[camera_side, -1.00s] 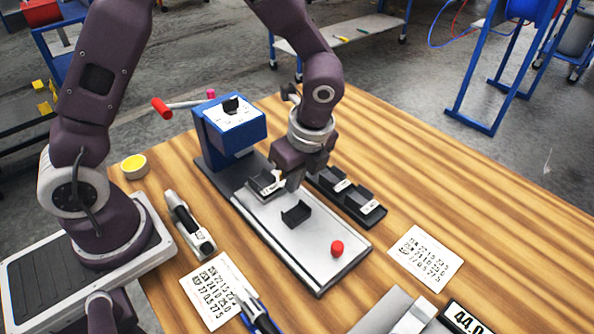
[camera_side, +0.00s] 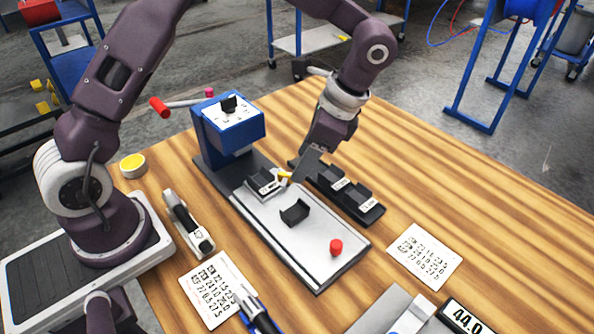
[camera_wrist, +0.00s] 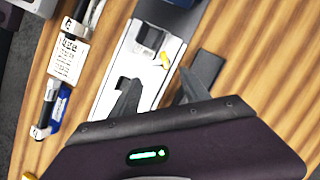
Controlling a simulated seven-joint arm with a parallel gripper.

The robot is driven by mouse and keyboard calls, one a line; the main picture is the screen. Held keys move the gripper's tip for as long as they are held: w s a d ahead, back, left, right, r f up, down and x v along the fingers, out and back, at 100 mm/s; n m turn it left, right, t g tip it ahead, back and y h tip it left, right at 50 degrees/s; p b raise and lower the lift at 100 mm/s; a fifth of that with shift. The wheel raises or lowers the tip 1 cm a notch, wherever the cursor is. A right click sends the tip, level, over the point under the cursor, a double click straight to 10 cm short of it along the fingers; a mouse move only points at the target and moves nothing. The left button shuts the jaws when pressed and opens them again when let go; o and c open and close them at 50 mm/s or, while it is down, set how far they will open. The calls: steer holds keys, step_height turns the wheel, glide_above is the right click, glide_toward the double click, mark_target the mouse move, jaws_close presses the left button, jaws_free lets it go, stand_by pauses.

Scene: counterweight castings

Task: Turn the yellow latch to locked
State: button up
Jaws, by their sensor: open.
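The yellow latch (camera_side: 285,176) is small and sits at the right side of a black-and-grey block (camera_side: 262,184) on the light metal plate (camera_side: 318,255). In the wrist view the latch (camera_wrist: 165,60) shows beyond my fingertips, roughly between their lines. My gripper (camera_side: 303,172) is tilted, just right of the latch in the side view; whether a finger touches it I cannot tell. In the wrist view my gripper (camera_wrist: 160,79) has its two dark fingers spread apart with nothing between them. The latch's lock markings are too small to read.
A blue press (camera_side: 228,130) with a red-ended lever (camera_side: 160,107) stands behind the plate. A black holder (camera_side: 345,193) with labelled blocks lies close right of my gripper. A black cradle (camera_side: 295,213) and red knob (camera_side: 336,247) are on the plate.

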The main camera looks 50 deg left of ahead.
steer(key=x, duration=0.5)
steer(key=shift+a+f, duration=0.1)
steer(key=shift+f, duration=0.1)
steer(key=shift+c, duration=0.2)
jaws_close()
steer(key=shift+s+m+t, duration=0.2)
steer(key=shift+m+t, duration=0.1)
steer(key=shift+m, duration=0.5)
steer(key=shift+o, duration=0.2)
jaws_free()
steer(key=v, duration=0.7)
steer(key=shift+c, duration=0.2)
